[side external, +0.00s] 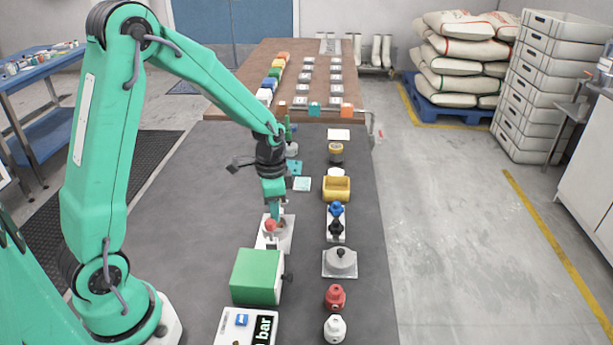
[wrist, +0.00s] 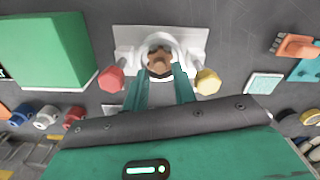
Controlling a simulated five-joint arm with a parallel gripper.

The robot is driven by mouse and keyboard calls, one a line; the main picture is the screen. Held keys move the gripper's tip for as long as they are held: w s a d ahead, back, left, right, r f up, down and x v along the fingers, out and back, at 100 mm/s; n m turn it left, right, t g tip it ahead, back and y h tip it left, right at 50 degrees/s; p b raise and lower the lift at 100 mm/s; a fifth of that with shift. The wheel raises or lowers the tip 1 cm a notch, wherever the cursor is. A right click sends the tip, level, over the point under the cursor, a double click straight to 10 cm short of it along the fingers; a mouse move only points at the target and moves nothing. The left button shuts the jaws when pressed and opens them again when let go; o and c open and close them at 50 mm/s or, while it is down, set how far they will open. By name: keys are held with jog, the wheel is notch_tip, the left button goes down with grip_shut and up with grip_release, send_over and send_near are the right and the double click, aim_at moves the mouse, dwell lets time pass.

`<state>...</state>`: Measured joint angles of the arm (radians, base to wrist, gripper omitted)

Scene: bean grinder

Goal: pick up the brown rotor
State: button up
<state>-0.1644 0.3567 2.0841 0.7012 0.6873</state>
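The brown rotor (wrist: 159,63) sits inside a white round housing (wrist: 146,42) on a pale plate (wrist: 197,38) in the wrist view. A red knob (wrist: 112,79) and a yellow knob (wrist: 208,81) flank the housing. My gripper (wrist: 163,75) is open, its two green fingers apart and reaching to the near side of the rotor. Whether they touch it cannot be told. In the side view my gripper (side external: 275,214) points down over the pale plate (side external: 287,243), by the red knob (side external: 270,226). The rotor is mostly hidden there.
A green box (side external: 256,276) stands close in front of the plate. To the right are a grey lidded part (side external: 340,262), a blue-and-black part (side external: 336,222), a yellow bin (side external: 336,188) and a red part (side external: 335,297). The left of the dark table is clear.

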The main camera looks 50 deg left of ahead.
jog(key=shift+f, duration=1)
grip_shut()
